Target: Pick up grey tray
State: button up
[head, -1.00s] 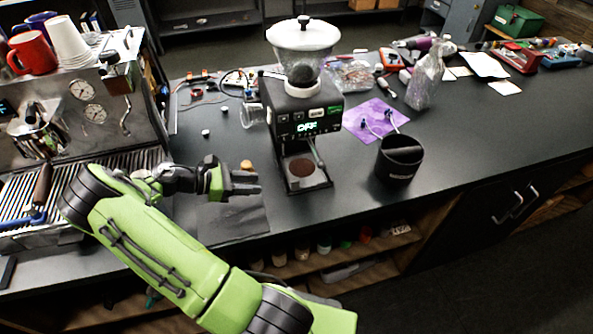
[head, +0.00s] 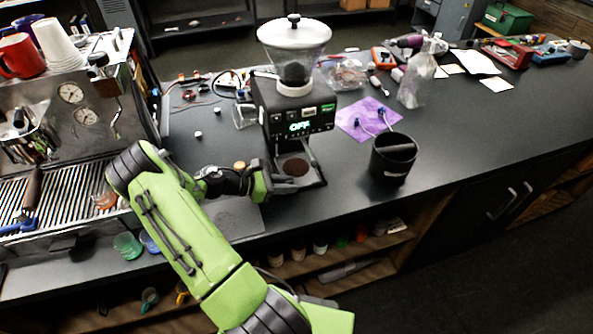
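A dark grey tray (head: 312,181) sits at the foot of the coffee grinder (head: 299,113), with a round patch of brown coffee grounds (head: 296,167) on it. My gripper (head: 288,184) is low over the counter at the tray's front left edge, pointing right. Its fingers overlap the tray's edge in this view. I cannot tell whether they touch it or how far apart they are. A flat grey mat (head: 243,215) lies on the counter below my gripper, partly hidden by my arm.
A black knock box (head: 392,160) with a bar stands right of the grinder. The espresso machine (head: 72,120) fills the left. The counter front right of the tray is clear.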

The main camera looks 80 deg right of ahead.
grip_shut()
